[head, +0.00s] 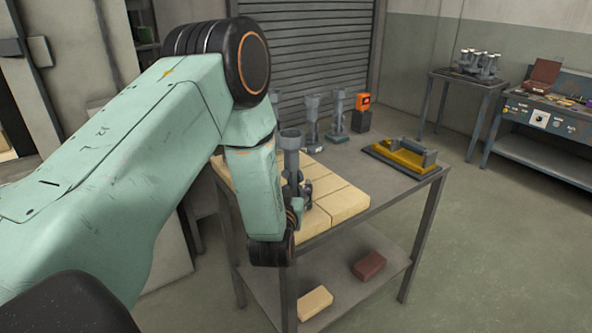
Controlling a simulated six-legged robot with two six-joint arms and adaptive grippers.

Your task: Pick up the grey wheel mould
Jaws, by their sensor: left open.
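A grey mould with a cup-shaped top (291,141) stands upright on the pale block bed (345,203) on the metal table. My left gripper (297,207) is low beside this mould's lower part, partly hidden by my own wrist. It is open; I cannot tell whether its fingers touch the mould. Two more grey cup-topped moulds stand farther back, one in the middle (312,108) and one at the right (338,104). The wheel shape cannot be made out clearly on any of them. My right gripper is not in view.
A yellow and grey tool (404,157) lies on the table's right side. An orange and black device (363,108) stands at the back. A red-brown brick (369,266) and a pale brick (315,303) lie on the lower shelf. The table's front right (395,193) is clear.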

